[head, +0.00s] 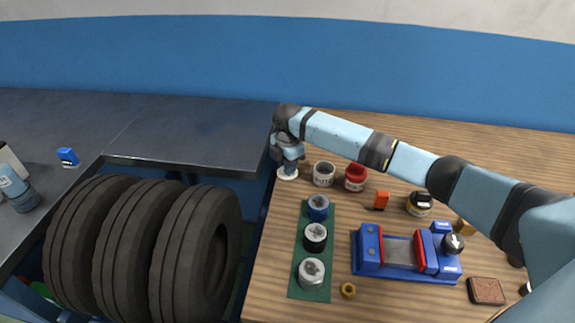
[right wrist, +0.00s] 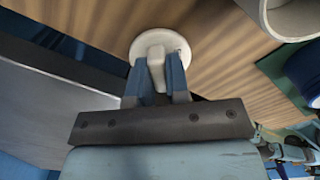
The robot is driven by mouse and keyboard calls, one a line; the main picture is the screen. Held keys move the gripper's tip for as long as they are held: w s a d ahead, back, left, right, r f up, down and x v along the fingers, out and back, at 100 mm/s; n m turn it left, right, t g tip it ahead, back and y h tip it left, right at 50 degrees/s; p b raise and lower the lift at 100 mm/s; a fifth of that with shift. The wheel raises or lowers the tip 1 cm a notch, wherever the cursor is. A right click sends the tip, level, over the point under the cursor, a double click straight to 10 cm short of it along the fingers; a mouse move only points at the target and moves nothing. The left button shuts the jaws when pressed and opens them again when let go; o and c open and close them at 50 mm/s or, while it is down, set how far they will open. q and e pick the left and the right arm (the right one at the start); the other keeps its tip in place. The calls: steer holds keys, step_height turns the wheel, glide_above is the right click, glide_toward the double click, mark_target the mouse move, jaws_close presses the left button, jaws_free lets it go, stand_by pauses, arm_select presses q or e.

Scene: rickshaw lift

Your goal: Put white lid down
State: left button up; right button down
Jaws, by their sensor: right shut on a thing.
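The white lid (head: 288,175) is a small round disc at the left edge of the wooden table, left of the open white pot (head: 324,176). My right gripper (head: 287,166) is directly above it, pointing down. In the right wrist view the lid (right wrist: 142,43) has a pale block-shaped knob, and the blue fingers of my right gripper (right wrist: 160,80) are shut on that knob. The lid lies flat, at or very near the wood; I cannot tell if it touches.
A red pot (head: 355,178) stands right of the white pot. A green strip (head: 318,290) with several round jars lies in front. A blue vise-like fixture (head: 400,270) sits to the right. Tyres (head: 130,240) stand left of the table, below a dark bench (head: 200,130).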

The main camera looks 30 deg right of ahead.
steer(key=shift+f, duration=0.15)
steer(key=c, duration=1.1)
jaws_free()
step_height(320, 180, up, 12)
steer(key=shift+r+p, duration=0.2)
steer(key=shift+p, duration=0.2)
